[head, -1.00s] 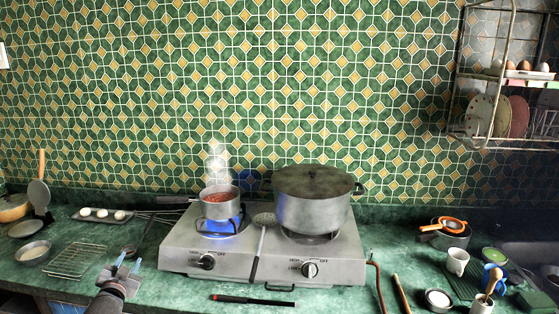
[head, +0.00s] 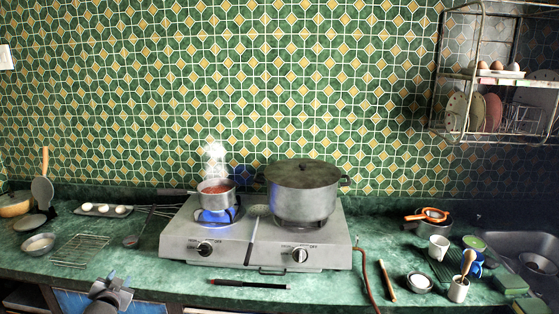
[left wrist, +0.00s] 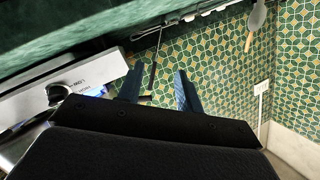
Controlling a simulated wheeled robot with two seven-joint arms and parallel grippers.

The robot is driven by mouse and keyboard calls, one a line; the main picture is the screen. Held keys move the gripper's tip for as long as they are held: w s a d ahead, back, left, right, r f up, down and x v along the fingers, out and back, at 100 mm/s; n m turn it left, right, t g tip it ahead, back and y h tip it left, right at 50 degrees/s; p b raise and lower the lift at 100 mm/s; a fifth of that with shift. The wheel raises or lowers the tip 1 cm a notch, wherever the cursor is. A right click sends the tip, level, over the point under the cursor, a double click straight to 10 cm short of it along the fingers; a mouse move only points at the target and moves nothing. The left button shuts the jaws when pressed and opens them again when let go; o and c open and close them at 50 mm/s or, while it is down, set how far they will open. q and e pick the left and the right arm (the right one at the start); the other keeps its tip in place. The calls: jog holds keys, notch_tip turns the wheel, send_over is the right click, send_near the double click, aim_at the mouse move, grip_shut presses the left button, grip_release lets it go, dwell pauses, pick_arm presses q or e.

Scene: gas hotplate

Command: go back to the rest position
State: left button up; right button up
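My left gripper (head: 115,284) shows at the bottom left of the head view, in front of the counter edge. Its two fingers are apart with nothing between them; they also show spread in the left wrist view (left wrist: 158,88). The gas hotplate (head: 258,241) stands on the green counter, clear of the gripper. A small saucepan (head: 216,196) with red contents steams over a blue flame on its left burner. A large lidded pot (head: 302,198) is on the right burner. My right gripper is not in view.
A wire rack (head: 80,250) and a metal bowl (head: 38,245) lie on the counter near the left gripper. Mugs (head: 438,248) and small dishes crowd the right side. A shelf (head: 490,80) hangs at the upper right.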

pick_arm(q)
jog(key=s+d+f+g+h, duration=0.1)
jog(key=s+d+f+g, duration=0.3)
jog(key=f, duration=0.6)
jog(key=s+d+f+n+g, duration=0.1)
jog(key=s+d+f+g, duration=0.1)
jog(key=s+d+f, duration=0.65)
jog(key=s+d+f+g+h, duration=0.1)
jog(key=s+d+f+g, duration=0.15)
jog(key=f, duration=1.05)
jog(key=s+d+f+g+h, duration=0.1)
jog(key=s+d+f, duration=0.4)
jog(key=s, duration=0.5)
jog(key=s+d+f+g+h, duration=0.1)
jog(key=s+d+f+g, duration=0.1)
jog(key=s+d+f, duration=0.4)
jog(key=s+d+f+g+h, duration=0.1)
jog(key=s+d+f, duration=0.4)
jog(key=s, duration=0.9)
jog(key=shift+s+d+f+g, duration=0.2)
jog(key=shift+d+g, duration=0.35)
jog(key=shift+d, duration=0.3)
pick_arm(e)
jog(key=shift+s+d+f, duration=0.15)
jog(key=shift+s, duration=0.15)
pick_arm(q)
jog(key=shift+w, duration=0.1)
